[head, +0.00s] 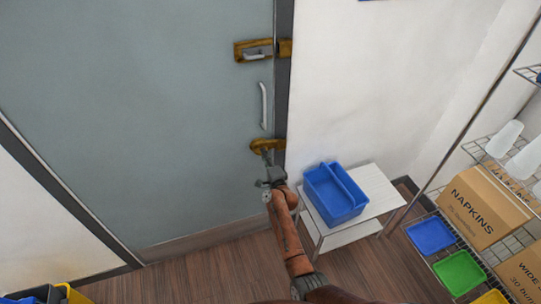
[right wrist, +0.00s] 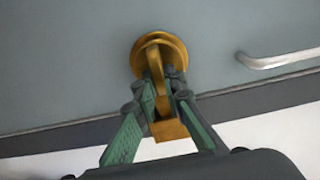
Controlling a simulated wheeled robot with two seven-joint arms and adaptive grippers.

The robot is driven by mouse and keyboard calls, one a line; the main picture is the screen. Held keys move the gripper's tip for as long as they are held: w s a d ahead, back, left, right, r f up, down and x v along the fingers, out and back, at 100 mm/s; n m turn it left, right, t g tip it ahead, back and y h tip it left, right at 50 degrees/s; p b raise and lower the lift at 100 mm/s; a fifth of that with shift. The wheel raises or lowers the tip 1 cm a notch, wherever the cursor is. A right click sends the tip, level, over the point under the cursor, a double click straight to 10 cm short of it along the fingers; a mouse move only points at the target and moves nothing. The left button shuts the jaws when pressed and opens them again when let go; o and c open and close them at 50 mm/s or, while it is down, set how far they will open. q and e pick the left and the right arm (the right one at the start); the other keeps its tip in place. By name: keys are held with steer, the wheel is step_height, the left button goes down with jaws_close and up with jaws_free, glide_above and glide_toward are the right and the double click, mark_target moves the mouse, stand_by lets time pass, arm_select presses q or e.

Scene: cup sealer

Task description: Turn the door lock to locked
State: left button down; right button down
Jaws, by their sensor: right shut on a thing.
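The door lock (head: 267,146) is a brass piece low on the grey door (head: 140,110), near its right edge and below the white pull handle (head: 263,105). In the right wrist view the lock shows a round brass plate with a brass turn piece (right wrist: 157,85) sticking out toward me. My right gripper (head: 268,160) reaches up to the lock. Its two green-padded fingers (right wrist: 160,108) lie on either side of the turn piece and are shut on it. The finger contact is partly hidden. My left gripper is not in view.
A brass latch (head: 262,50) sits higher on the door. A blue bin (head: 335,193) stands on a small white table (head: 375,190) to the right of my arm. A wire shelf with napkin boxes (head: 482,207) and coloured trays is at the far right.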

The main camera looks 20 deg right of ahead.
stand_by(0.5)
steer(key=c, duration=2)
jaws_free()
steer(key=shift+s, duration=3.8)
